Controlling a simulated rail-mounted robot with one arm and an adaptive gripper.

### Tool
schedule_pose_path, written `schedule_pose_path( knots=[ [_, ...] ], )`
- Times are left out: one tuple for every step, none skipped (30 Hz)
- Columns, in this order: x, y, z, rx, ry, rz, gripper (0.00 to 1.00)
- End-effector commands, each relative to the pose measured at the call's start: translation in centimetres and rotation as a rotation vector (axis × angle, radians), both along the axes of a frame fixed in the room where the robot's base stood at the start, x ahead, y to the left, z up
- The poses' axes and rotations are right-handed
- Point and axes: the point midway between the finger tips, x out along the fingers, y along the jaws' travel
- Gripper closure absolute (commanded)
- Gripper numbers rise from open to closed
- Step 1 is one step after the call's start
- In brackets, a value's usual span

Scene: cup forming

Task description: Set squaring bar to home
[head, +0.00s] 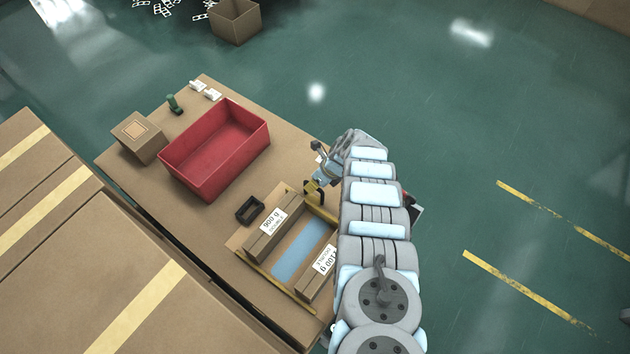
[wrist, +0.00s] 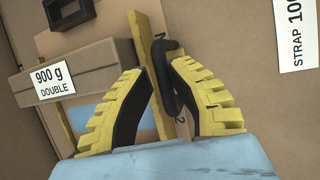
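A yellow bar (wrist: 146,30) crosses the wrist view from top to lower middle, with a black curved handle (wrist: 160,72) beside it. It looks like the squaring bar on the frame (head: 268,279) at the table's right end. My gripper (wrist: 158,68) has yellow ribbed fingers with dark inner pads. The fingers stand apart on either side of the bar and handle. The right fingertip is very close to the handle; I cannot tell whether it touches. In the head view my gripper (head: 314,187) is at the frame's far corner, and my arm covers the frame's right side.
Cardboard pieces (head: 272,222) with labels, one reading 900 g DOUBLE, lie around a blue patch (head: 300,252). A small black tray (head: 250,210), red bin (head: 215,150), cardboard box (head: 139,137) and green object (head: 174,103) stand on the table. Large cartons (head: 90,275) stand at left.

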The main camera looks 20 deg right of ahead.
Motion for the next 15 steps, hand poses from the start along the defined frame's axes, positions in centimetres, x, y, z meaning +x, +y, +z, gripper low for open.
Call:
schedule_pose_path(
  knots=[
    [-0.04,0.12,-0.09,0.001,0.001,0.002,0.66],
    [-0.02,0.09,-0.08,0.001,0.0,0.001,0.59],
    [0.0,0.06,-0.04,0.0,0.0,0.0,0.59],
    [0.01,0.02,-0.02,0.0,0.0,0.0,0.59],
    [0.03,-0.01,0.0,-0.001,0.0,0.0,0.59],
    [0.05,-0.05,0.03,-0.001,0.0,0.0,0.59],
    [0.04,-0.07,0.04,-0.002,-0.001,-0.001,0.59],
    [0.06,-0.09,0.06,-0.001,-0.002,-0.001,0.59],
    [0.07,-0.09,0.07,-0.001,-0.002,-0.001,0.59],
    [0.06,-0.11,0.07,-0.001,-0.002,-0.001,0.59],
    [0.07,-0.12,0.1,-0.002,-0.002,-0.001,0.59],
    [0.08,-0.15,0.15,-0.002,-0.002,-0.001,0.59],
    [0.09,-0.18,0.2,-0.002,-0.002,-0.001,0.59],
    [0.12,-0.23,0.29,-0.003,-0.003,-0.002,0.59],
    [0.14,-0.3,0.43,-0.002,-0.003,-0.002,0.59]
  ],
)
